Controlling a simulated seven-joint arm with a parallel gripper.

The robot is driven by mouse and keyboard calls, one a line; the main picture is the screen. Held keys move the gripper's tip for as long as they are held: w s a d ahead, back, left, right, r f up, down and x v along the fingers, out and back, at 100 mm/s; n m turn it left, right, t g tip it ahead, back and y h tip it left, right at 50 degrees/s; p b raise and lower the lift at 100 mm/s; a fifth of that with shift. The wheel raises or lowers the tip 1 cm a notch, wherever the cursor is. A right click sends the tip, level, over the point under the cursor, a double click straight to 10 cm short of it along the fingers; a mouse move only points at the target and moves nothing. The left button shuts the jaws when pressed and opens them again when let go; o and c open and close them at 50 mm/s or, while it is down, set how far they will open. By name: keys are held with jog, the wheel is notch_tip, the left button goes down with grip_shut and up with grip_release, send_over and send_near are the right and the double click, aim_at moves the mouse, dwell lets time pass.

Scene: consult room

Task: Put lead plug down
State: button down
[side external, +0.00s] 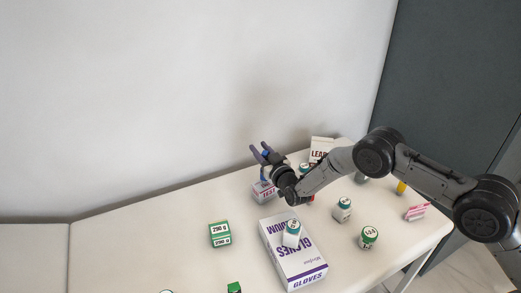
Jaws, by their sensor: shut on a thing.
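My gripper (261,149) is raised above the back part of the white table, with its fingers pointing up and to the left. It is shut on a small blue piece, the lead plug (266,155), of which only a little shows between the fingers. The plug is held clear of the table. A white box marked "LEA..." (320,146) stands behind and to the right of my gripper, partly hidden by my arm.
On the white table (160,225) are a glove box (300,268) with a bottle on it, a green box (220,234), a purple-lettered box (263,192) below my gripper, bottles (343,209) (368,238) and a pink item (416,212). The table's left is mostly clear.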

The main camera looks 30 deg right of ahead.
jog(key=shift+f, duration=0.15)
jog(key=c, duration=0.5)
grip_release()
jog(key=shift+s, duration=0.15)
jog(key=s, duration=1.1)
jog(key=shift+s, duration=0.4)
